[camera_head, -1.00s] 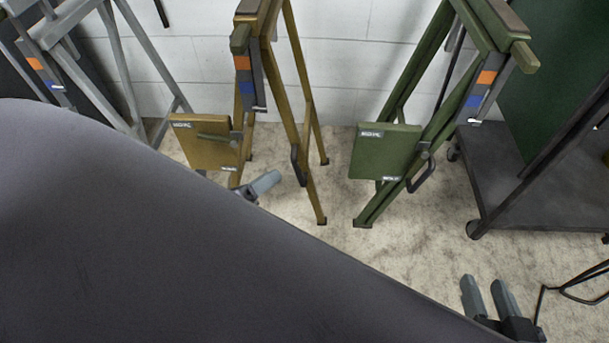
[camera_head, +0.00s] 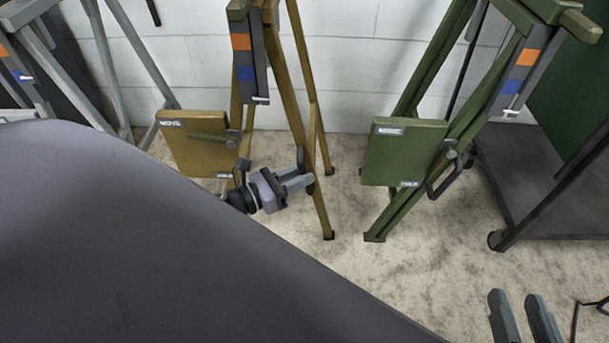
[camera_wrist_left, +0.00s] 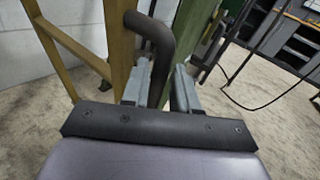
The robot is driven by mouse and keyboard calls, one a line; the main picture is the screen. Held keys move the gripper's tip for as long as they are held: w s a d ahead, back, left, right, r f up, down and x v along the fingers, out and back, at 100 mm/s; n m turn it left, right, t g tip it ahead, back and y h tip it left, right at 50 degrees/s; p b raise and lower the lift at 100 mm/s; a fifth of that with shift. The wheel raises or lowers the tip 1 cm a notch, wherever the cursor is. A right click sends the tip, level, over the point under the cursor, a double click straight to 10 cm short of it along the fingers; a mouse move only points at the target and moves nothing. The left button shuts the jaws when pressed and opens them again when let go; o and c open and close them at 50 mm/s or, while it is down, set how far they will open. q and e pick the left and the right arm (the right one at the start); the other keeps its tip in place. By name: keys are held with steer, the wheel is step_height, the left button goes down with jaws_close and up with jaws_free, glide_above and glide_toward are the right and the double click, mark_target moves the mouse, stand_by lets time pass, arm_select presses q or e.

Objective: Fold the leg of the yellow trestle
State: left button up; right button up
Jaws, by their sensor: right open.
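The yellow trestle (camera_head: 284,84) stands upright in the middle of the head view, its legs spread. A dark bent handle (camera_head: 301,158) is on its leg; it also shows in the left wrist view (camera_wrist_left: 153,37). My left gripper (camera_head: 300,181) is at this handle. In the left wrist view, the handle's lower part runs between the two fingers (camera_wrist_left: 162,88). I cannot tell whether they are clamped on it or stand clear of it. My right gripper (camera_head: 526,318) is open and empty at the bottom right, away from the trestle.
A green trestle (camera_head: 425,75) stands to the right, with a dark cart (camera_head: 525,175) beyond it. A grey trestle (camera_head: 112,62) is at the left. A white block wall (camera_head: 350,60) is close behind. Open floor (camera_head: 400,270) lies in front; my own dark body covers the lower left.

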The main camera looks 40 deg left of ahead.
arm_select(q)
steer(key=shift+x, duration=0.75)
jaws_close()
steer(key=shift+s, duration=0.1)
